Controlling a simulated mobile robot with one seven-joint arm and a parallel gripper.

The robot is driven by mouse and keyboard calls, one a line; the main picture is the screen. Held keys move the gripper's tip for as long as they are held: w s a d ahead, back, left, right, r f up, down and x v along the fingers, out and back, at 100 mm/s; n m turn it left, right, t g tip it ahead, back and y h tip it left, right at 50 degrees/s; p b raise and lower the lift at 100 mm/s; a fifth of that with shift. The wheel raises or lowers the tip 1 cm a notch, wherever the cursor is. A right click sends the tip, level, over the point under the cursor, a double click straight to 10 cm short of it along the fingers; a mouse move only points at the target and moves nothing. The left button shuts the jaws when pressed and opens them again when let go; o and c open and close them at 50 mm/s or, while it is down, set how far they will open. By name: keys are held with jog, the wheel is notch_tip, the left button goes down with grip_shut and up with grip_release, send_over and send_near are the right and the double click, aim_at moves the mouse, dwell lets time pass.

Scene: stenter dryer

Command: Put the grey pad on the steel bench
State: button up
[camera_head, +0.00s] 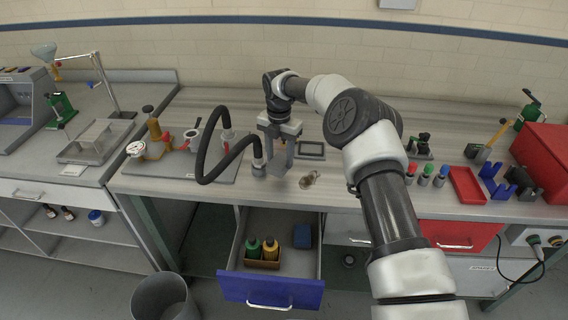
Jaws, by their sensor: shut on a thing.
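My gripper (278,160) points down above the middle bench, over the back of the open drawer. It is shut on a small grey piece, which looks like the grey pad (281,178). The pad hangs between the fingers near the bench's front edge; I cannot tell whether it touches anything. The middle bench (420,193) has a streaked grey top. A second bench with a plain grey metal-looking top (35,165) stands at the left. I cannot tell for certain which one is the steel bench.
The blue-fronted drawer (270,290) stands open, holding bottles and a blue block (303,235). A black hose (205,160) arches left of my gripper. A dark frame (311,150) and a small brownish coil (309,180) lie to its right. A bin (163,298) stands on the floor.

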aim_at(280, 160)
jog(key=shift+f, duration=2.2)
jog(key=o, duration=0.7)
jog(key=shift+o, duration=0.2)
jog(key=shift+r, duration=0.15)
